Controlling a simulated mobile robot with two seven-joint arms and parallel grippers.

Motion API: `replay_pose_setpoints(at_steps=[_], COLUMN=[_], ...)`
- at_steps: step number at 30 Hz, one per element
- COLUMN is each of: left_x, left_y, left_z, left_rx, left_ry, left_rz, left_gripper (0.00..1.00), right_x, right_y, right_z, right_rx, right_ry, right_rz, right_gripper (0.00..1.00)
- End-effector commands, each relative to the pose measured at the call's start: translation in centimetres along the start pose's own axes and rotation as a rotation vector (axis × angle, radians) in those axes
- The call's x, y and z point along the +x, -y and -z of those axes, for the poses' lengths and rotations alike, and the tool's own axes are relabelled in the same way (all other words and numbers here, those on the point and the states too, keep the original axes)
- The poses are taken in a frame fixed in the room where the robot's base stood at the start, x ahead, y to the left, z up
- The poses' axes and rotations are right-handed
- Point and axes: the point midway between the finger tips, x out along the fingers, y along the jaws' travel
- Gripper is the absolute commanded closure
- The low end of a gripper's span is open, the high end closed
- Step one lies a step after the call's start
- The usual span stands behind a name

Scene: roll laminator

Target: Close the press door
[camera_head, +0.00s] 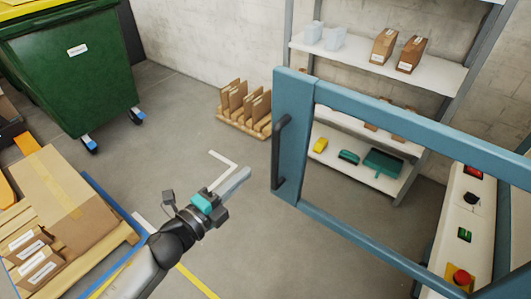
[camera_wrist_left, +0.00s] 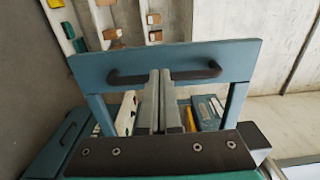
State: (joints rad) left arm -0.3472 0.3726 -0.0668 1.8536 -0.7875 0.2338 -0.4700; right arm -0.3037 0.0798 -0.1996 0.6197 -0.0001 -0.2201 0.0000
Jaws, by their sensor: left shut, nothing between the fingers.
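The press door is a blue frame (camera_head: 292,137) with a see-through middle, standing upright at the right in the head view. A dark bar handle (camera_head: 277,150) is fixed to its left post. My left gripper (camera_head: 240,178) is shut and empty, just left of the handle and lower in the picture. In the left wrist view, the closed fingers (camera_wrist_left: 160,85) point at the door's blue post (camera_wrist_left: 225,57) and overlap the middle of the handle (camera_wrist_left: 125,78); whether they touch it I cannot tell. My right gripper is out of view.
A control panel (camera_head: 463,210) with a red button is seen through and beside the door frame. Shelves (camera_head: 430,80) stand behind it. A green bin (camera_head: 70,75) and a carton-loaded pallet (camera_head: 125,232) are at left. Grey floor (camera_head: 180,130) between is mostly clear.

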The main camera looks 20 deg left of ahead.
Motion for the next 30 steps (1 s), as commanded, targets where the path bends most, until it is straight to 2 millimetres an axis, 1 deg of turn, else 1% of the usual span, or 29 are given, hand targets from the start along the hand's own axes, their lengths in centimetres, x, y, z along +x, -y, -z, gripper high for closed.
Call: replay_pose_setpoints(at_steps=[1,6,15,21,30], left_x=[0.9,3.5,7.6,9.0,9.3], left_y=[0.1,0.1,0.0,0.0,-0.1], left_z=[0.0,-0.1,-0.1,0.0,0.0], left_rx=[0.001,0.001,-0.001,-0.002,-0.003], left_ry=[0.0,0.001,0.001,0.001,0.001], left_rz=[0.003,0.002,0.0,0.0,-0.001], left_gripper=[1.0,1.0,1.0,1.0,1.0], right_x=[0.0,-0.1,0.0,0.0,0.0], right_y=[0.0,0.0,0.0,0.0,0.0], right_z=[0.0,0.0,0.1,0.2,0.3], right_rx=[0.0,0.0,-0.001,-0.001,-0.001], right_ry=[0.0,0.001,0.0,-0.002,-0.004], right_rz=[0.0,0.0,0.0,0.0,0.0], right_gripper=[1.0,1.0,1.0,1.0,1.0])
